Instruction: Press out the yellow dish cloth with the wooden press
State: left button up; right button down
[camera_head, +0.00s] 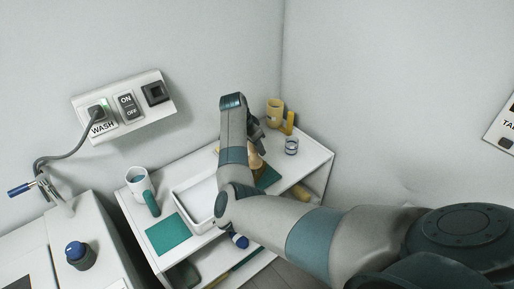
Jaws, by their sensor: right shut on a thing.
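My right arm comes in from the right and bends over the white shelf unit. Its gripper (257,134) is mostly hidden behind my own forearm. It is shut on a tan wooden thing below it, which looks like the wooden press (257,165). The press stands near a dark green mat (268,178), and its lower part is partly covered by my arm. I cannot make out the yellow dish cloth for sure; only a small yellowish bit shows at the left edge of my forearm. My left gripper is not in view.
A white tray (181,192), a teal cloth or mat (167,235) and a white mug (137,180) are at the left of the top. Wall sockets (124,107) are behind.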

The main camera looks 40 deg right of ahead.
jog(key=shift+r, duration=0.35)
jog(key=shift+f, duration=0.1)
jog(key=shift+w+d+b, duration=0.25)
jog(key=shift+d+b, duration=0.15)
jog(key=shift+d, duration=0.05)
jog(key=shift+w+d, duration=0.3)
jog(key=shift+d, duration=0.25)
jog(key=shift+f+b, duration=1.1)
jog(key=shift+f, duration=0.4)
jog(key=shift+r, duration=0.1)
